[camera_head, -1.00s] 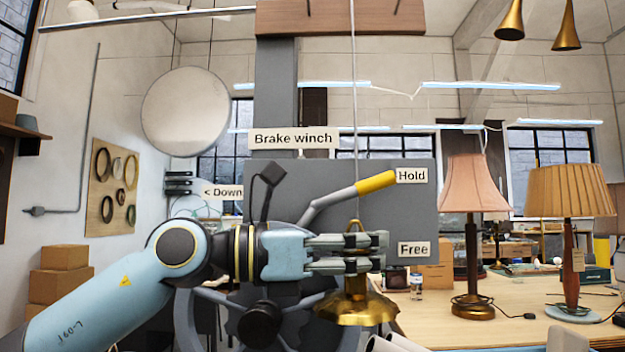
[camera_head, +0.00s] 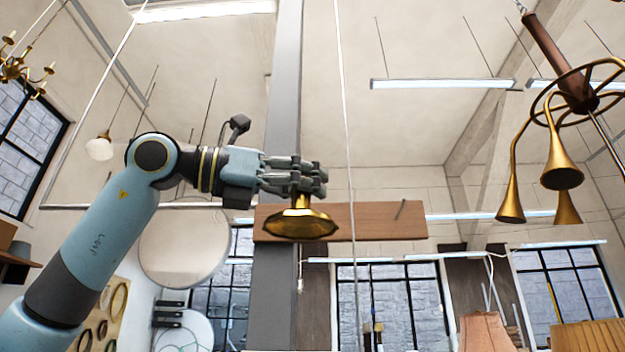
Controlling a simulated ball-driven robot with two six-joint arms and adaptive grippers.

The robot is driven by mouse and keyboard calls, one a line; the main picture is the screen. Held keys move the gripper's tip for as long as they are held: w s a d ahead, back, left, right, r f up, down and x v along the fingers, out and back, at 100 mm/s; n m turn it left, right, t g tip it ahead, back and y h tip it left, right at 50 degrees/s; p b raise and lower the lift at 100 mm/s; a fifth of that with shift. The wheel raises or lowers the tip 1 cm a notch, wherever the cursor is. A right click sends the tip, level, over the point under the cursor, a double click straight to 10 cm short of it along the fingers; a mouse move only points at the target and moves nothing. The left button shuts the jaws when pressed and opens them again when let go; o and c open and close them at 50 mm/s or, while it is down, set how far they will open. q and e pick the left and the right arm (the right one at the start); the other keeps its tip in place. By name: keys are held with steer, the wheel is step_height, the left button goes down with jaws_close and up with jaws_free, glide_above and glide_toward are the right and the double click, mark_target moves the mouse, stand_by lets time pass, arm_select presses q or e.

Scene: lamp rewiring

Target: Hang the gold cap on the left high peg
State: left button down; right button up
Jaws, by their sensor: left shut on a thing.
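My left gripper (camera_head: 318,178) is shut on the gold cap (camera_head: 300,223). The cap is a brass dish with a wide faceted rim, and it hangs just below the fingers. It shows in front of the left part of a brown wooden peg board (camera_head: 365,222) on the grey column. One thin peg (camera_head: 402,208) shows at the board's right side. The left high peg cannot be seen; the cap and gripper cover that part of the board. I cannot tell how far the cap is from the board. My right gripper is not in view.
A thin pale cable (camera_head: 347,120) runs down in front of the board, right of the gripper. A brass chandelier (camera_head: 560,165) hangs at the upper right. A round pale disc (camera_head: 184,248) stands left of the column. The space above the board looks clear.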

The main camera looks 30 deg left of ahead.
arm_select(q)
steer(key=w+a+p, duration=0.1)
steer(key=w+a, duration=0.3)
steer(key=w, duration=0.3)
steer(key=shift+a+f, duration=0.15)
steer(key=shift+f, duration=0.1)
steer(key=shift+w, duration=0.1)
steer(key=shift+p, duration=0.3)
stand_by(0.5)
steer(key=shift+r, duration=0.1)
steer(key=shift+w+a+p, duration=0.35)
steer(key=shift+w+p, duration=0.05)
steer(key=shift+w, duration=0.2)
steer(key=shift+w+a+p, duration=0.3)
steer(key=shift+w+p, duration=0.05)
steer(key=shift+w, duration=0.2)
steer(key=shift+w+a, duration=0.1)
steer(key=shift+a, duration=0.1)
stand_by(0.4)
